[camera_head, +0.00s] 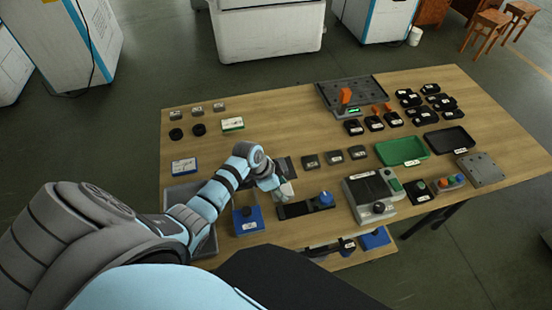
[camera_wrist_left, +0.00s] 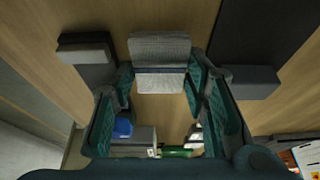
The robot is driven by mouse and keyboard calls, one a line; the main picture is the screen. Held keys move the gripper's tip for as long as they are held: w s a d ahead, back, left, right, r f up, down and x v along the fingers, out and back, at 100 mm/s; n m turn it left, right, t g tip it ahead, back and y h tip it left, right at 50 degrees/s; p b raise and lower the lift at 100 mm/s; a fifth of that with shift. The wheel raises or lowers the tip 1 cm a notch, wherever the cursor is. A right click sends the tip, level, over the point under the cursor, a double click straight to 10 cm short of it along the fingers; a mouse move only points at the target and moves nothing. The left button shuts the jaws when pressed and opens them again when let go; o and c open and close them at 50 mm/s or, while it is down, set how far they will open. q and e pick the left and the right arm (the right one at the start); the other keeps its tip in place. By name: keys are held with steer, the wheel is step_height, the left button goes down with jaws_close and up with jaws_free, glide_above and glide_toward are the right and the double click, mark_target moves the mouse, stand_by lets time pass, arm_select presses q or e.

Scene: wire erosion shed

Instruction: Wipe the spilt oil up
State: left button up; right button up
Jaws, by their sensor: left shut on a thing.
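My left gripper (camera_head: 280,187) reaches low over the middle of the wooden table in the head view. In the left wrist view its teal fingers (camera_wrist_left: 160,78) are closed on the sides of a grey and white pad with a blue stripe (camera_wrist_left: 160,62), perhaps a folded cloth. Its pale edge (camera_head: 287,192) shows under the gripper in the head view. A dark patch (camera_head: 290,165) lies just beyond the gripper; I cannot tell whether it is oil or a mat. The left wrist view shows a dark area (camera_wrist_left: 258,35) at upper right. My right gripper is not in view.
A blue box (camera_head: 248,222) and a black bar with a blue knob (camera_head: 297,210) stand close to the gripper. A grey machine (camera_head: 370,192), a green tray (camera_head: 403,151) and a black tray (camera_head: 450,140) are to the right.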

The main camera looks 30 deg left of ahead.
arm_select(q)
step_height(320, 180, up, 2)
steer(key=shift+d+r+p, duration=0.15)
steer(key=shift+r+p, duration=0.1)
steer(key=shift+p, duration=0.15)
steer(key=shift+r+p, duration=0.25)
steer(key=shift+p, duration=0.15)
step_height(320, 180, up, 3)
steer(key=p, duration=0.3)
steer(key=shift+f, duration=0.15)
steer(key=shift+r, duration=0.25)
steer(key=shift+r+p, duration=0.5)
steer(key=shift+r, duration=0.4)
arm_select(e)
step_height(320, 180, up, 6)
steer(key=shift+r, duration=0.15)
